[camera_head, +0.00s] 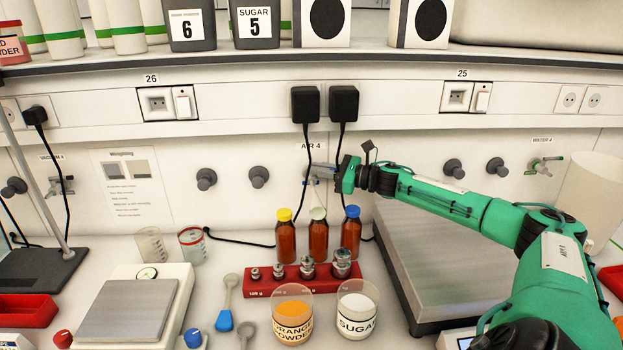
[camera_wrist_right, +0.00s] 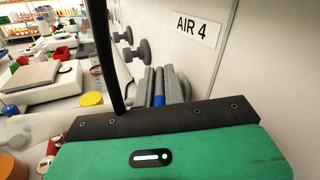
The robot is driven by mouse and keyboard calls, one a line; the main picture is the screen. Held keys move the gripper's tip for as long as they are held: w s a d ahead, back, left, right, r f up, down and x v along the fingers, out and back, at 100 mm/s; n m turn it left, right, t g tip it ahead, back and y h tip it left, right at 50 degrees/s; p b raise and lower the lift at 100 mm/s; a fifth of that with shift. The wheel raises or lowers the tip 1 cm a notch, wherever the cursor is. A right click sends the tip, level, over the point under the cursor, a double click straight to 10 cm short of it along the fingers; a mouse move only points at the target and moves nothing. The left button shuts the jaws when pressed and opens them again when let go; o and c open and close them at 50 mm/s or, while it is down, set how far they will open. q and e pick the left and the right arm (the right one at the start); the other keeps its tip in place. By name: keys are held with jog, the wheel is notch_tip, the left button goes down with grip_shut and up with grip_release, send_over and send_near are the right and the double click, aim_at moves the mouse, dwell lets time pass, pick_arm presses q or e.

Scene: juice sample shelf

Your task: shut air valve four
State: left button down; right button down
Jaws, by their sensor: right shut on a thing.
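The AIR 4 label (camera_head: 311,146) is on the back wall panel, and it also shows large in the right wrist view (camera_wrist_right: 199,30). The air valve four (camera_head: 309,181) sits just below the label, mostly hidden by my gripper and a black cable. My right gripper (camera_head: 325,172) reaches it from the right. In the right wrist view its two grey fingers (camera_wrist_right: 160,85) are closed around the valve's blue handle (camera_wrist_right: 159,100). The valve body behind the fingers is hidden there. My left gripper is not in view.
Black cables hang from two plugs (camera_head: 305,104) beside the valve. Three brown bottles (camera_head: 318,240) stand below it, behind a red weight rack (camera_head: 262,284). Dark knobs (camera_head: 259,176) stick out of the wall to the left. A large scale (camera_head: 440,255) lies under my right arm.

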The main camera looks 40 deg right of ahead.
jog(key=shift+g+y, duration=0.3)
jog(key=shift+y, duration=0.1)
jog(key=c, duration=1.5)
grip_release()
jog(key=shift+d, duration=0.1)
